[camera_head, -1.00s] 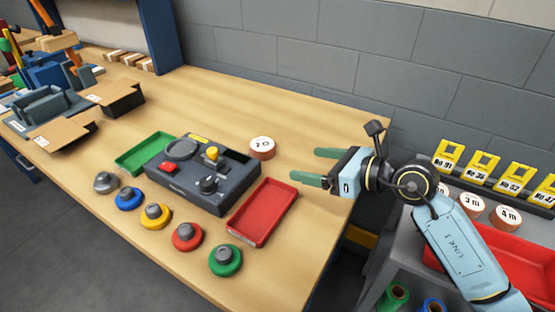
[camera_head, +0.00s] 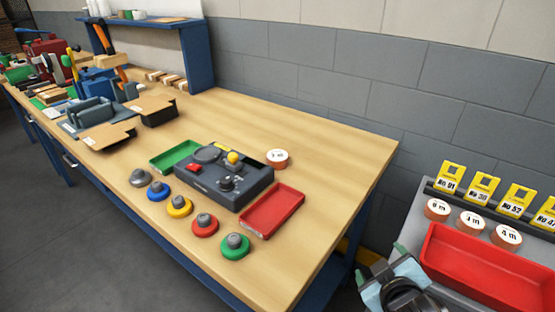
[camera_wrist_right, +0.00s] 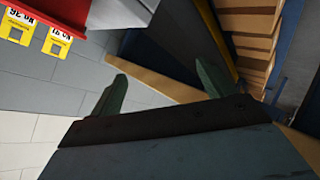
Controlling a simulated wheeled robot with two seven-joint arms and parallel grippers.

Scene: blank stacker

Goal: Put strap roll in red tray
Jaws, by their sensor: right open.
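One strap roll (camera_head: 277,158), a short orange roll with a white labelled top, stands on the workbench behind the dark control box. Three similar rolls stand on the grey cart at the right, the left one (camera_head: 437,209), a middle one (camera_head: 471,222) and a right one (camera_head: 505,236). A small red tray (camera_head: 272,211) lies empty on the bench beside the control box. A larger red tray (camera_head: 480,268) sits empty on the cart. My right gripper (camera_head: 381,264) is open and empty, low between bench and cart; its green fingers show in the wrist view (camera_wrist_right: 160,76). My left gripper is out of view.
The control box (camera_head: 225,180) has a green tray (camera_head: 175,156) on its left and several coloured knobs in front. Yellow numbered cards (camera_head: 480,188) stand along the cart's back. The bench's right end (camera_head: 350,170) is clear.

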